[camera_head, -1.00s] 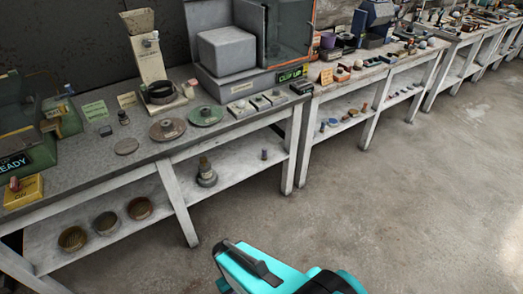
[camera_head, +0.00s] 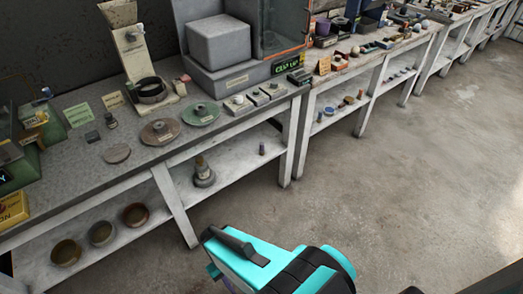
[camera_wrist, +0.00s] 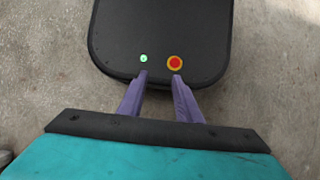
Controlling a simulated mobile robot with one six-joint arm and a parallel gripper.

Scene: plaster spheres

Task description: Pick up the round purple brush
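In the head view my teal arm shows at the bottom, over the floor, and the fingers cannot be made out there.
A grey near bench (camera_head: 95,160) holds a green disc (camera_head: 197,114), a brown disc (camera_head: 161,132) and a grey machine (camera_head: 219,42). Several round bowls, including a reddish one (camera_head: 135,215), sit on its lower shelf. The concrete floor (camera_head: 400,200) at right is clear.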

